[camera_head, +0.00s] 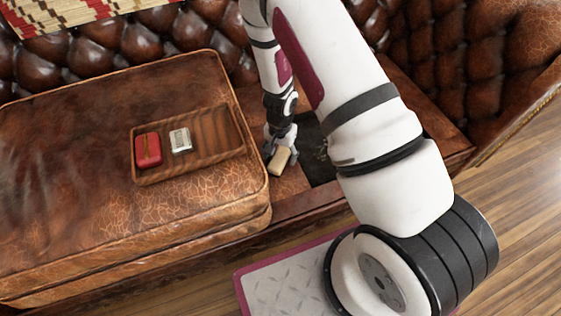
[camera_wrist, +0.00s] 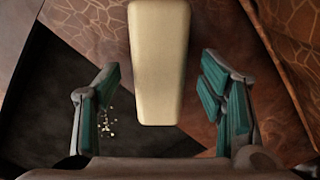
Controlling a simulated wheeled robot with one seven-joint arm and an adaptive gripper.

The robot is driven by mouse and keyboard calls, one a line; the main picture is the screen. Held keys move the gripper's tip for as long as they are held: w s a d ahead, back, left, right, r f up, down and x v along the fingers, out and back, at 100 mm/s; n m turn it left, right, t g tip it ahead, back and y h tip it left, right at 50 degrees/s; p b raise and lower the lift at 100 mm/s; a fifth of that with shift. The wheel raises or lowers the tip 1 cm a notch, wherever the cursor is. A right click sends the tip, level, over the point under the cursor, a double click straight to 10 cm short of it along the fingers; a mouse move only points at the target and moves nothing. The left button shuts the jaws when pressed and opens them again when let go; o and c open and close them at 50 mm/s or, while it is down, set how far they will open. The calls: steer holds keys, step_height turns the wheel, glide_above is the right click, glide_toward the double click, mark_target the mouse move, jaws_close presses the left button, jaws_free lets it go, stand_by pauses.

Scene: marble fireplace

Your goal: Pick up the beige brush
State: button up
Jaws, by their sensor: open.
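The beige brush (camera_head: 279,161) is at the right edge of the leather cushion in the head view, right by my gripper (camera_head: 280,145). In the wrist view the brush (camera_wrist: 159,62) is a smooth, pale, tapering block, wide at the top and narrower toward me. My gripper (camera_wrist: 163,105) is open there, its green-padded fingers on either side of the brush's near end. There is a gap on both sides, and no finger visibly touches it. The brush's far end runs out of the top of the wrist view.
A brown wooden tray (camera_head: 215,150) on the leather cushion (camera_head: 60,170) holds a red item (camera_head: 148,149) and a small silver-white item (camera_head: 180,140). A dark flat patch (camera_head: 318,160) lies right of my gripper. The tufted sofa back (camera_head: 100,50) rises behind.

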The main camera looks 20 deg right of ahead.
steer(key=shift+f, duration=0.7)
steer(key=shift+c, duration=0.3)
steer(key=c, duration=1.4)
steer(key=shift+o, duration=0.2)
steer(key=shift+r, duration=0.15)
steer(key=shift+r+p, duration=0.5)
steer(key=shift+r, duration=0.3)
step_height(320, 180, up, 2)
steer(key=shift+p, duration=0.6)
steer(key=s, duration=0.5)
steer(key=s+r+b, duration=0.1)
steer(key=s, duration=1)
steer(key=shift+d+r, duration=0.15)
steer(key=shift+d, duration=0.05)
